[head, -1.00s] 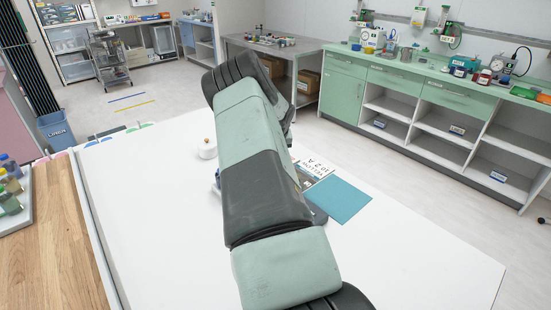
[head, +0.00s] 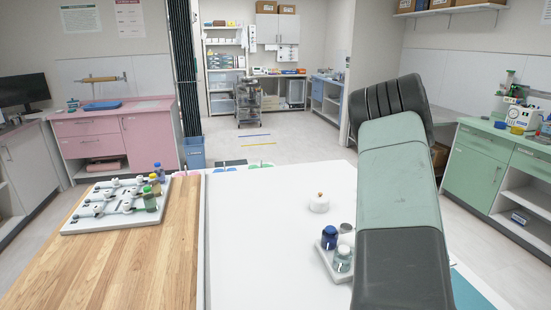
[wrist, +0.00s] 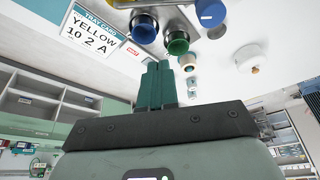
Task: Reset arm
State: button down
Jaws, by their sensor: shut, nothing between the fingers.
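My gripper (wrist: 155,85) shows in the wrist view with its teal fingers together and nothing between them. Beyond the fingertips are a blue-topped jar (wrist: 144,27), a green-topped jar (wrist: 177,42) and a printed card (wrist: 92,30) reading "YELLOW 10 2 A". In the head view my green and dark grey arm rises on the right side; its gripper is hidden. Left of the arm, a small pale tray (head: 328,262) on the white tabletop (head: 260,240) holds a blue jar (head: 329,237), a clear jar (head: 343,259) and a grey-topped container (head: 347,230).
A white lidded pot (head: 319,204) stands behind the tray. A wooden surface (head: 140,250) at left carries a white rack (head: 110,212) with small bottles. A teal mat (head: 468,290) shows partly right of my arm. The white tabletop's left half is clear.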

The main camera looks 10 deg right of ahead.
jog(key=s+a+r+n+t+y, duration=0.1)
jog(key=s+a+r, duration=0.3)
jog(key=a+r, duration=0.8)
jog(key=s+a+r+n+t+y, duration=0.15)
jog(key=s+a+r, duration=0.25)
jog(key=a+r, duration=0.85)
jog(key=s+a+n, duration=0.2)
jog(key=s+a, duration=0.6)
jog(key=s, duration=0.3)
jog(key=s+a+n, duration=0.2)
jog(key=s+a, duration=0.6)
jog(key=s, duration=0.4)
jog(key=shift+s+a+r, duration=0.15)
jog(key=shift+a+r, duration=0.15)
jog(key=shift+r, duration=0.1)
